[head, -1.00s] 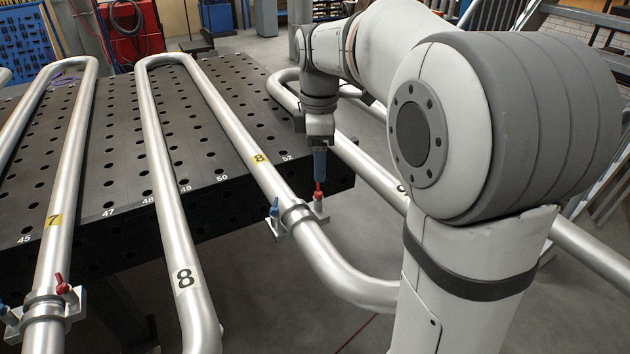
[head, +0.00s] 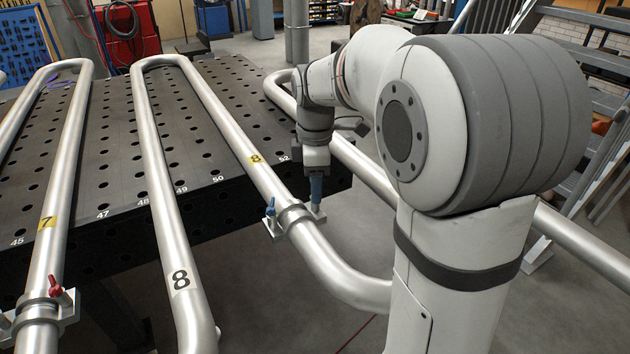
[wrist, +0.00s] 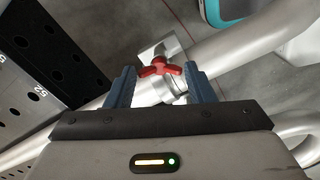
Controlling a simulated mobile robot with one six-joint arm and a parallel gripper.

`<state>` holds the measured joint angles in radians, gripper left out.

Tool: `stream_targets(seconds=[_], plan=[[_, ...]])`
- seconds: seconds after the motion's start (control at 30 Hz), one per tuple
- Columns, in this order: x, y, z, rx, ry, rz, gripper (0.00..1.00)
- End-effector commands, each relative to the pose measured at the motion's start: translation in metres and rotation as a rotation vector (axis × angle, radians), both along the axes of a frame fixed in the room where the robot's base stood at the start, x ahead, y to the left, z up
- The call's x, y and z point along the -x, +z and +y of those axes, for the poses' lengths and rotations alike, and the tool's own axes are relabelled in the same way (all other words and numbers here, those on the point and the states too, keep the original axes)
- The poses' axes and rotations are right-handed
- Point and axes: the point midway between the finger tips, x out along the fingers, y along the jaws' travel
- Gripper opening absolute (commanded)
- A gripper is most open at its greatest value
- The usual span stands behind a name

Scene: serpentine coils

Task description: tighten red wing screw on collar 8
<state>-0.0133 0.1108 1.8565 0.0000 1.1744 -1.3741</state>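The red wing screw (wrist: 158,67) shows in the wrist view, between the two blue fingertips of my gripper (wrist: 160,75). Gaps show on both sides of it, so the fingers are open and not clamped on it. In the head view my gripper (head: 316,190) points down at the collar's right side and hides the red screw.
Another collar (head: 38,308) with a red wing screw (head: 55,286) sits on pipe 7 (head: 66,180) at left. The perforated black table (head: 110,165) lies under the pipes. A pipe (head: 362,168) runs close behind my gripper.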

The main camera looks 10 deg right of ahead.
Motion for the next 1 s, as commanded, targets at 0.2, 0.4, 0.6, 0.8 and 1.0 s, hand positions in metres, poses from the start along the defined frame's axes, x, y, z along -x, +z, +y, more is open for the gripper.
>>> stream_targets(seconds=[0.2, 0.4, 0.6, 0.8, 1.0], plan=[[0.0000, 0.0001, 0.0006, 0.000, 0.001, 0.000, 0.30], [0.0001, 0.0002, 0.0008, 0.000, -0.001, 0.000, 0.22], [0.0001, 0.0008, 0.0008, 0.000, -0.037, 0.000, 0.22], [-0.0002, 0.0014, 0.0009, -0.001, -0.144, 0.001, 0.22], [0.0000, 0.0019, 0.0009, 0.000, -0.315, 0.002, 0.22]])
